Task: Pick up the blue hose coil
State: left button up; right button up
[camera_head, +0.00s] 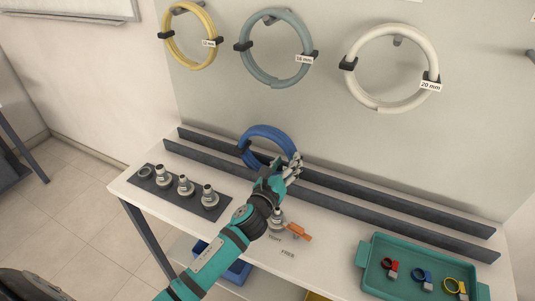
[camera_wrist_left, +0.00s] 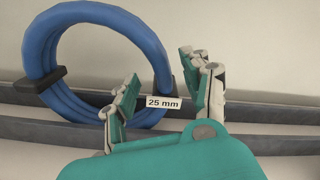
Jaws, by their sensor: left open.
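The blue hose coil (camera_head: 266,133) stands upright between the two dark rails at the back of the bench, below the wall-hung coils. It also shows in the left wrist view (camera_wrist_left: 48,48), with dark clips on its sides and a white "25 mm" label (camera_wrist_left: 163,102). My left gripper (camera_head: 296,164) is at the coil's right side. In the left wrist view its open fingers (camera_wrist_left: 160,85) stand either side of the label and the coil's right edge. Whether the fingers touch the coil I cannot tell. My right gripper is not in view.
Yellow (camera_head: 170,48), grey-green (camera_head: 249,63) and white (camera_head: 354,82) coils hang on the wall. A dark plate (camera_head: 211,213) with metal fittings lies on the left. An orange tool (camera_head: 298,231) lies beside my left arm. A green tray (camera_head: 375,253) with small clamps stands right.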

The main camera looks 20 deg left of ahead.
aim_at(293, 153)
pick_arm(q)
jog(key=w, duration=0.5)
jog(key=shift+d, duration=0.2)
jog(key=shift+s, duration=0.1)
grip_shut()
